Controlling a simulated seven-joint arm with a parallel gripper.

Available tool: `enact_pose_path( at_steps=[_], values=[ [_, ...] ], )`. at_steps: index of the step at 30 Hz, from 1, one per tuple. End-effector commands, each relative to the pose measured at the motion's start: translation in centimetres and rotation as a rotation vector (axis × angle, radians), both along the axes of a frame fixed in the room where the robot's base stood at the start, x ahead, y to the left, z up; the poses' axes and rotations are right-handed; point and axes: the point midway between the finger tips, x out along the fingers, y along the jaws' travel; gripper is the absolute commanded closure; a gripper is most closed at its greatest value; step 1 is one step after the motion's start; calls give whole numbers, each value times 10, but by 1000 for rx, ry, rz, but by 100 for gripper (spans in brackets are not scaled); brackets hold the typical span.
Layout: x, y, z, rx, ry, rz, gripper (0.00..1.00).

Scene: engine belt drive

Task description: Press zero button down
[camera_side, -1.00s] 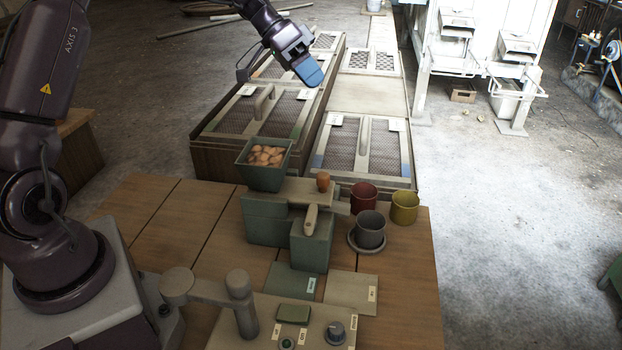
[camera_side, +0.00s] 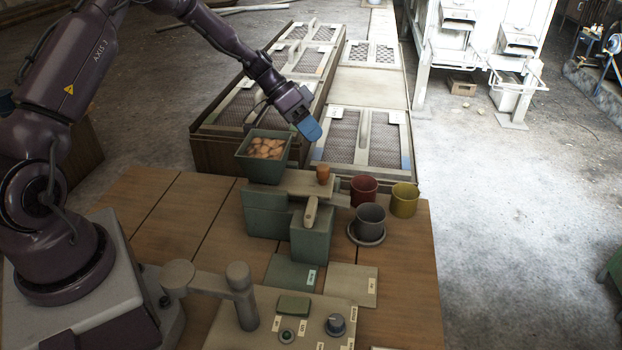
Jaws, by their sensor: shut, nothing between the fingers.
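A pale control panel (camera_side: 232,333) lies at the bottom of the side view, on the near end of the wooden table. A small round button (camera_side: 287,336) sits in it below a green rectangular block or display (camera_side: 293,305). A dark knob (camera_side: 336,325) stands to the button's right. Small labels lie around them, too small to read, so I cannot tell for sure which control is the zero button. My gripper (camera_side: 309,130), with blue fingertips, is shut and empty. It is in the air, well away from the panel, above and behind the green bin and wooden block in the picture.
A green bin (camera_side: 243,166) of brown lumps stands on a green machine (camera_side: 312,236) with a wooden handle. Red (camera_side: 364,190), grey (camera_side: 370,219) and yellow (camera_side: 404,197) cups stand right. A grey post (camera_side: 243,296) rises left of the button.

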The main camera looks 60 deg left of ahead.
Motion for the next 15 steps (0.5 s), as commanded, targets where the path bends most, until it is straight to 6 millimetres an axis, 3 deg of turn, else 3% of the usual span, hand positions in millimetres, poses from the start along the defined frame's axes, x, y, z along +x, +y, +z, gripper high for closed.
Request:
enact_pose_path(
  at_steps=[15],
  values=[
    [0, 0, -68, -2, 3, 1, 100]
  ],
)
